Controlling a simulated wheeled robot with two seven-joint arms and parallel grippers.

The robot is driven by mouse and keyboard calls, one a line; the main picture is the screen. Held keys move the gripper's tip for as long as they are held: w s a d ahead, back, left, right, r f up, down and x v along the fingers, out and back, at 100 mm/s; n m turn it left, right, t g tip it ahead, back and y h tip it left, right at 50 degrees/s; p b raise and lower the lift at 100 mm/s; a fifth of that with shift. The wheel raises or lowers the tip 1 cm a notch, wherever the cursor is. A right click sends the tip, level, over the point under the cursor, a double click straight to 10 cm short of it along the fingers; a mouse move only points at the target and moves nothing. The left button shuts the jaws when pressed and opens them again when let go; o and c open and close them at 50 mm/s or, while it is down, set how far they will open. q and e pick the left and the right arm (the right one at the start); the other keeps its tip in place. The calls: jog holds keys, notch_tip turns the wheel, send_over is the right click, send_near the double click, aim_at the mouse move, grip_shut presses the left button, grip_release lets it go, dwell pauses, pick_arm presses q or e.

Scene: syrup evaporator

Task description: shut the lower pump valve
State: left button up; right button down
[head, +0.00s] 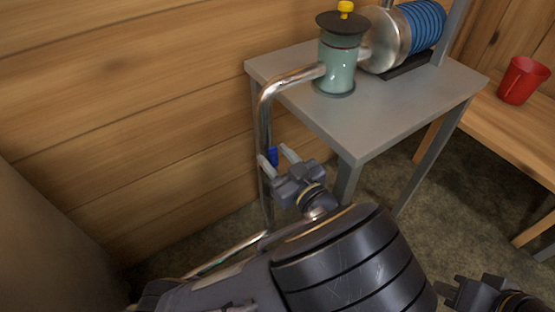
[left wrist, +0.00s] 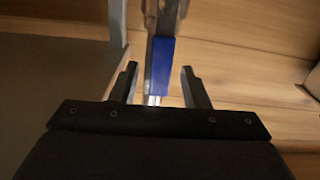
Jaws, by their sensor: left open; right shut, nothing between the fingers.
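The lower pump valve shows as a blue handle (head: 272,156) on the steel pipe (head: 264,115) that drops from the pump beside the grey table. In the left wrist view the blue handle (left wrist: 160,66) lies between the two fingers, with gaps on both sides. My left gripper (head: 277,157) is open, its fingertips at the handle; the wrist view shows its fingers (left wrist: 160,85) apart. My right gripper (head: 455,290) is shut and empty at the bottom right, away from the valve. The valve body is partly hidden by my left gripper.
A grey metal table (head: 380,115) carries a green pump body (head: 341,68) with a yellow knob and a motor with blue fins (head: 424,25). A red mug (head: 522,80) stands on a wooden bench (head: 510,120). A plank wall (head: 120,90) is close behind the pipe.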

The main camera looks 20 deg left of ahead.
pick_arm(q)
grip_shut()
jog(key=shift+s, duration=0.1)
dwell(0.3)
jog(key=shift+s+a+f+n, duration=0.1)
jog(key=shift+s+a+n, duration=0.25)
jog(key=shift+n, duration=0.45)
jog(key=shift+s+a+f+n+b, duration=0.15)
jog(key=shift+s+a+f+n, duration=0.15)
jog(key=shift+n, duration=0.6)
jog(key=shift+s+a+f+n+b, duration=0.1)
jog(key=shift+s+a+f+n, duration=0.25)
jog(key=shift+n, duration=0.55)
jog(key=shift+s+a+f+n+b, duration=0.15)
jog(key=shift+s+n, duration=0.3)
jog(key=shift+n, duration=0.45)
